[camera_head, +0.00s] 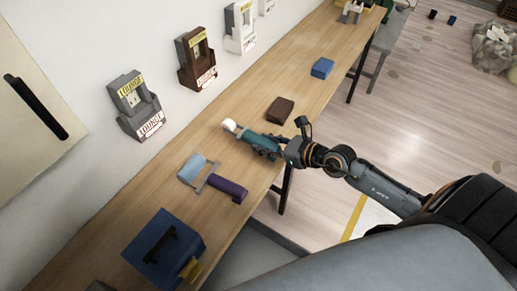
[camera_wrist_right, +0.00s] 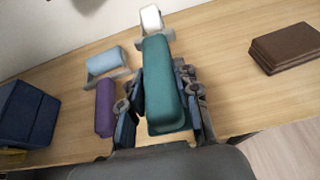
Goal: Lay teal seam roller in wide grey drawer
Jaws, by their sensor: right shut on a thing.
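The teal seam roller (camera_head: 257,140) has a teal handle and a white roller head (camera_head: 229,125). My right gripper (camera_head: 268,149) is shut around its handle, over the wooden table. In the right wrist view the teal handle (camera_wrist_right: 160,75) lies between the fingers (camera_wrist_right: 162,98), with the white head (camera_wrist_right: 151,20) pointing away from me. I cannot tell whether the roller touches the table. I cannot make out a wide grey drawer for certain; a grey surface (camera_head: 238,262) shows low beside the table's front edge. My left gripper is out of view.
A roller with light blue head (camera_head: 192,168) and purple handle (camera_head: 226,190) lies close by on the table (camera_head: 200,208). A dark blue box (camera_head: 165,248), brown block (camera_head: 280,110) and blue block (camera_head: 322,68) also stand there. Labelled holders (camera_head: 140,105) hang on the wall.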

